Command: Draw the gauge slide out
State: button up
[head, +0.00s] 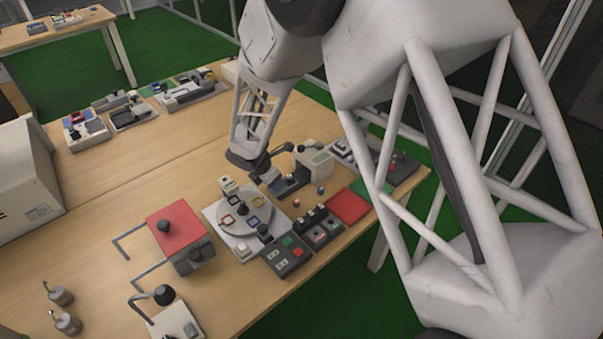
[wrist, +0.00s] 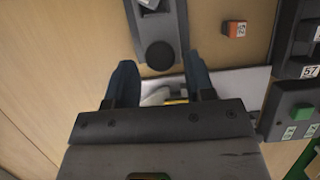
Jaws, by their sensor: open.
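A dark grey slide-like part with a round black knob (wrist: 160,55) lies just ahead of my fingertips in the wrist view. I take it for the gauge slide, but no label confirms this. In the head view, a grey base (head: 289,186) with a beige housing (head: 316,158) stands beside my gripper (head: 266,166). The knob is hard to make out there. In the wrist view my gripper (wrist: 160,82) is open, its two dark fingers apart with nothing between the tips. I cannot tell the height gap between fingers and knob.
A round turntable on a white plate (head: 212,218) stands in front of my gripper. A small orange block (wrist: 235,29) lies right of the slide. Dark button boxes (head: 287,256), a red pad (head: 348,206) and a red-topped box (head: 176,226) stand nearby. Bare wood lies to the left.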

jog(key=shift+r, duration=1.5)
jog(key=shift+d+r, duration=0.3)
jog(key=shift+r, duration=0.1)
jog(key=s+d+r+m+g, duration=0.1)
jog(key=s+d+r+m, duration=0.55)
jog(key=d+r, duration=0.35)
jog(key=s+d+r+m, duration=0.5)
jog(key=d+r+m, duration=0.2)
jog(key=d+r, duration=0.35)
jog(key=s+d+r+m+y, duration=0.1)
jog(key=s+d+r+m, duration=0.1)
jog(key=s, duration=0.5)
jog(key=s+d+r+m+y, duration=0.1)
jog(key=s+d+r+m, duration=0.1)
jog(key=s+d+m, duration=0.3)
jog(key=s+d+r+m+y, duration=0.1)
jog(key=s+d+r+m, duration=0.2)
jog(key=s+m, duration=0.3)
jog(key=s+d, duration=0.1)
jog(key=s, duration=0.4)
jog(key=shift+s+d+m, duration=0.15)
jog(key=shift+m, duration=0.2)
